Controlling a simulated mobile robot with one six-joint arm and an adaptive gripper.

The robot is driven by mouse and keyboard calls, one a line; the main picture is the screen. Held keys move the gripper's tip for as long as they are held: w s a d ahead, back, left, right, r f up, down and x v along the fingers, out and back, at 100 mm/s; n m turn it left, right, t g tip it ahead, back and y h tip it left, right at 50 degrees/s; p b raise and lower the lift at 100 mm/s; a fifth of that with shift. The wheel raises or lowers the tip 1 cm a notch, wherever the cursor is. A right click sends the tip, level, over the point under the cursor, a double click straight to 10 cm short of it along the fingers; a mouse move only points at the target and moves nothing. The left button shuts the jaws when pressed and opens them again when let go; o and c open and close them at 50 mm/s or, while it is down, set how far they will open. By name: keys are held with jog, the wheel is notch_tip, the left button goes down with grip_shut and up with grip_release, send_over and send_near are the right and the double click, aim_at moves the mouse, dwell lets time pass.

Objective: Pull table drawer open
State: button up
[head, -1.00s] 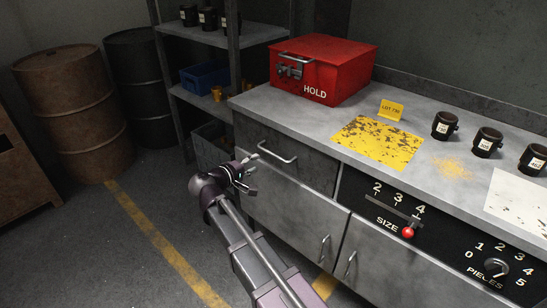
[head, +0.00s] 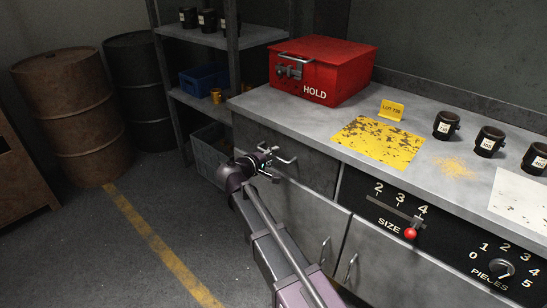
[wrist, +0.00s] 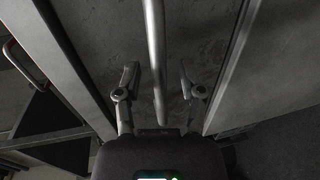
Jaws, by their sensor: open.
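The table drawer (head: 300,167) is a dark grey panel under the left end of the worktop. It looks shut. Its bar handle (head: 286,160) is partly hidden behind my gripper (head: 268,158) in the head view. In the wrist view the handle (wrist: 155,50) runs down the picture and ends between the two fingers of my gripper (wrist: 158,85). The fingers are open, one on each side of the bar, with a gap to it on both sides. Whether the bar lies at fingertip depth is hard to tell.
Below the drawer are cupboard doors with upright handles (head: 324,250). A red HOLD box (head: 335,70) stands on the worktop above. A shelf rack (head: 205,97) with a crate (head: 211,150) stands at left. Floor beside the yellow line (head: 150,235) is clear.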

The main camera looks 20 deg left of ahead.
grip_shut()
jog(key=shift+d, duration=0.2)
jog(key=shift+a, duration=0.1)
jog(key=shift+s, duration=0.1)
